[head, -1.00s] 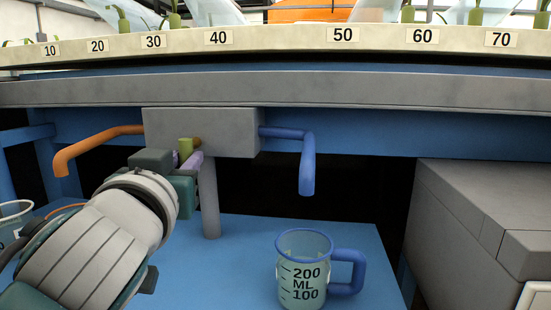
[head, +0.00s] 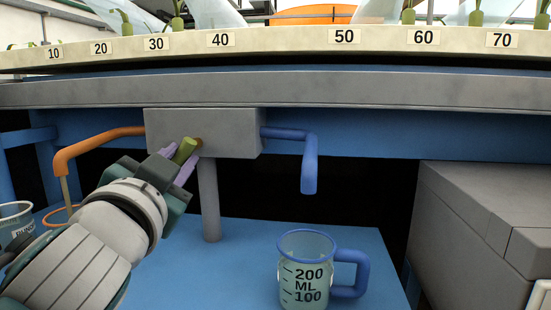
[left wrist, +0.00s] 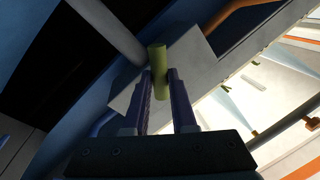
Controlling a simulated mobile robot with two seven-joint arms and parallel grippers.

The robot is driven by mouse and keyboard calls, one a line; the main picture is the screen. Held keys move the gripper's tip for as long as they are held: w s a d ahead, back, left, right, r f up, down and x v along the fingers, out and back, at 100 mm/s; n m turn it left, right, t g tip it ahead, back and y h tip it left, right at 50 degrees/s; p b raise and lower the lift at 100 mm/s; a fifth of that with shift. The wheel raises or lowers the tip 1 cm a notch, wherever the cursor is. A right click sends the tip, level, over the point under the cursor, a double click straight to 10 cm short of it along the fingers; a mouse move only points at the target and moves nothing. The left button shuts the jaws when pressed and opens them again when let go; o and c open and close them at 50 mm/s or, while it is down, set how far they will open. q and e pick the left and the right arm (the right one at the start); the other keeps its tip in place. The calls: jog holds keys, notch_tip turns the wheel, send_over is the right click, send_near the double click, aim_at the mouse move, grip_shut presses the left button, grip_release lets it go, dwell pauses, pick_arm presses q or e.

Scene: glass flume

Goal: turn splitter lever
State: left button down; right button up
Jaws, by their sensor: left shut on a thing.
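The splitter is a grey box (head: 225,132) under the flume, with an orange spout on its left and a blue spout on its right. Its lever is a short yellow-green handle (head: 185,150) at the box's front, tilted, beside a brown pivot. My left gripper (head: 178,160) is shut on the lever, with one purple finger on each side. In the left wrist view, the lever (left wrist: 159,66) stands between the two fingers. A thin brownish stream (head: 65,190) falls from the orange spout (head: 95,145). No stream shows at the blue spout (head: 309,170). My right gripper is out of view.
A blue-rimmed measuring jug (head: 305,275) stands on the blue shelf (head: 235,265) below the blue spout. An orange-rimmed vessel (head: 58,213) is partly hidden behind my left arm. A clear cup (head: 16,215) stands at far left. Grey blocks (head: 470,225) fill the right side.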

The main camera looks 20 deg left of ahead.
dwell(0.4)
pick_arm(q)
jog(key=c, duration=0.7)
grip_release()
jog(key=shift+c, duration=0.2)
